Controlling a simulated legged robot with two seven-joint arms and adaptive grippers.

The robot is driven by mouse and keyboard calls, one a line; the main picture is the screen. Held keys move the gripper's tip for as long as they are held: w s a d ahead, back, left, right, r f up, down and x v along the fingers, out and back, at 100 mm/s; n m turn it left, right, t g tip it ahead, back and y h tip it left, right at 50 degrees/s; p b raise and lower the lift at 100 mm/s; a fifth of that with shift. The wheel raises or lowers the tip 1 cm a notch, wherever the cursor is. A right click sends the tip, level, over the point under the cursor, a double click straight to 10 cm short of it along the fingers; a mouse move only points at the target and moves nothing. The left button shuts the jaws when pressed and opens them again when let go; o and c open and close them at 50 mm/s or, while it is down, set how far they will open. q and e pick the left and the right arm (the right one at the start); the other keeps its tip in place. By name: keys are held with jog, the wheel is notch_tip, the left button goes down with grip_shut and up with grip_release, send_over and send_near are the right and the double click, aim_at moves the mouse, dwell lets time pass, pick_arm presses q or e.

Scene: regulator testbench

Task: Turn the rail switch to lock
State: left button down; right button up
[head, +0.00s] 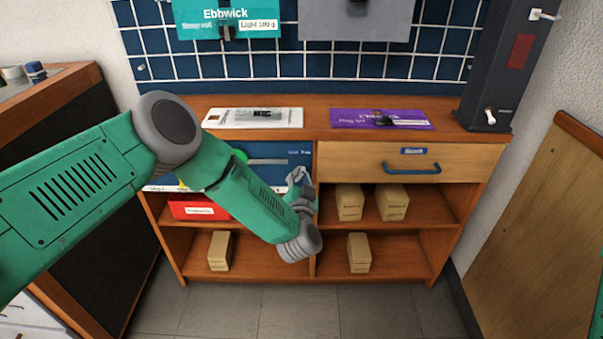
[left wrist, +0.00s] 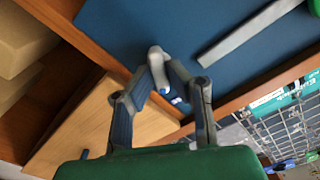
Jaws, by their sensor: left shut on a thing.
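A blue panel (head: 275,175) fills the upper left bay of the wooden unit; a pale grey bar (head: 268,161) runs across it, with a rounded green part (head: 240,155) at its left end. The bar also shows in the left wrist view (left wrist: 250,35). My left gripper (head: 299,182) is at the panel's right end, close to the middle divider. In the left wrist view its fingers (left wrist: 160,72) are closed together on a small pale part (left wrist: 164,97) against the panel. The fingers hide most of that part, so its setting cannot be told. My right gripper is out of view.
A closed drawer (head: 345,166) with a blue handle is right of the panel. Small boxes (head: 392,203) and a red bin (head: 190,209) stand on shelves below. A white package (head: 225,118) and purple package (head: 345,118) lie on top. A dark post (head: 505,75) stands right.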

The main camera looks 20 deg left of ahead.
pick_arm(q)
jog(key=n, duration=0.2)
jog(key=shift+s+f+n+p, duration=0.15)
jog(key=shift+f+n+p, duration=0.1)
jog(key=shift+n+p, duration=0.15)
jog(key=n, duration=0.4)
jog(key=shift+f+p, duration=0.15)
jog(key=shift+p, duration=0.15)
jog(key=n, duration=0.4)
jog(key=shift+n, duration=2)
jog(key=c, duration=1.6)
grip_release()
